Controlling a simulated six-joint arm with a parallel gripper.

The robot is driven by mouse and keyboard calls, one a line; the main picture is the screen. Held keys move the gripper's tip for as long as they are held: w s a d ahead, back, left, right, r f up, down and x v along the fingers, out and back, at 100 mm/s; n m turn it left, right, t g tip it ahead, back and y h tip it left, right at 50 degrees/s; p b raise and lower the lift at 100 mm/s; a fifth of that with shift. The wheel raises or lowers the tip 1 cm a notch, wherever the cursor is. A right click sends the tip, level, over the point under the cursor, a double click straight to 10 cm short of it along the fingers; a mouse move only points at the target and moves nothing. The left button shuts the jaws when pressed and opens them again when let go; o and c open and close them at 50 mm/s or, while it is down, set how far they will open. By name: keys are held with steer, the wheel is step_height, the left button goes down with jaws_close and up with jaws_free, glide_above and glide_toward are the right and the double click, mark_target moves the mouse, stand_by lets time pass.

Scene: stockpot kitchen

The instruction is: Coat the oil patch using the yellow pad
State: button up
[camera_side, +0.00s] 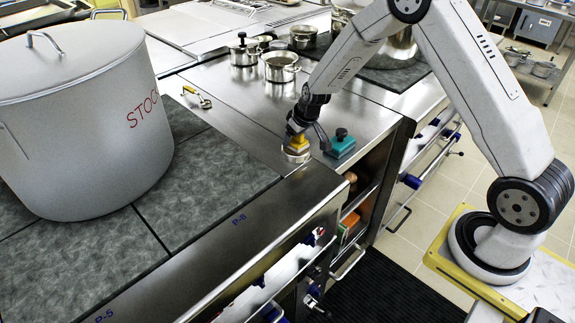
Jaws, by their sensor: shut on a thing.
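My gripper (299,131) is shut on the yellow pad (298,143), near the front edge of the steel counter. The pad sits just over a small round metal dish (296,155). I cannot tell whether the pad touches the dish or what is inside it. A teal pad (342,146) with a black knob lies on the counter just right of my gripper. I cannot make out the oil patch in this view.
A large grey stockpot (85,120) stands on the dark stove plates (215,185) at left. A yellow-handled utensil (196,96) lies behind it. Small steel pots (281,67) stand at the back of the counter. Open steel surface (235,112) lies left of my gripper.

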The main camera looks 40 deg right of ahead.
steer(key=shift+f, duration=0.3)
stand_by(0.9)
steer(key=shift+r, duration=0.1)
steer(key=shift+r, duration=3.4)
steer(key=s+a+r, duration=0.1)
steer(key=s+a, duration=0.7)
steer(key=s, duration=0.5)
steer(key=shift+s+r, duration=0.2)
steer(key=shift+s, duration=0.1)
steer(key=shift+w+a, duration=0.15)
steer(key=shift+w, duration=0.05)
